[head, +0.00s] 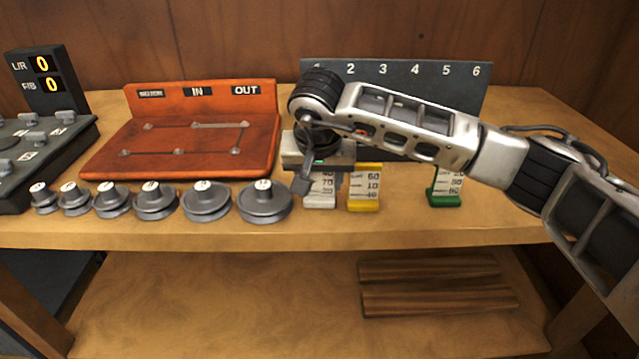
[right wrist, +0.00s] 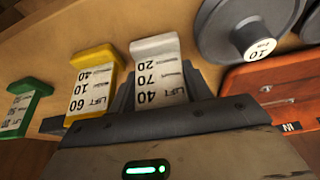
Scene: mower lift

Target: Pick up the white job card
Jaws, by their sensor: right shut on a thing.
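The white job card (head: 321,192) stands at the front of the bench, left of the yellow card; its upper part is hidden behind my right gripper in the head view. In the right wrist view the white card (right wrist: 158,72) shows its printed numbers between the dark fingers. My right gripper (head: 322,178) comes down from above and is shut on the white card. The card's foot looks at bench level; I cannot tell whether it touches the wood. My left gripper is not in view.
A yellow card (head: 364,189) stands close to the right of the white one, a green card (head: 445,188) farther right. Several grey pulleys (head: 265,203) line the front edge to the left. A red-brown board (head: 110,160) and a numbered dark panel (head: 470,100) stand behind.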

